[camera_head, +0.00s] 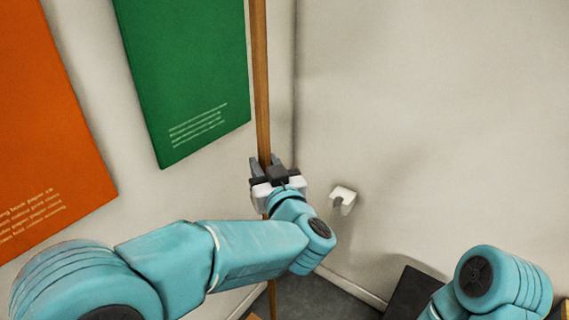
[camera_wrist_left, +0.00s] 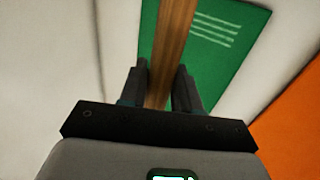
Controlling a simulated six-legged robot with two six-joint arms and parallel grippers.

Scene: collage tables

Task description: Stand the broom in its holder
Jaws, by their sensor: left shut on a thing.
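The broom's brown wooden handle (camera_head: 261,75) stands nearly upright in the head view, running out of the top of the frame. Its lower end shows below my arm, and the broom's head cannot be made out. My left gripper (camera_head: 266,165) is shut on the handle near the room's corner. In the left wrist view the handle (camera_wrist_left: 172,50) passes between the two dark fingers (camera_wrist_left: 161,88). The holder (camera_head: 342,199), a small white bracket, is on the right-hand wall, to the right of the gripper and apart from the broom. My right gripper is out of view.
A green panel (camera_head: 190,80) and an orange panel (camera_head: 45,120) are on the left wall. A dark flat object (camera_head: 408,295) is at the lower right near the wall. The right wall (camera_head: 440,110) is bare around the holder. Grey floor (camera_head: 320,298) shows in the corner.

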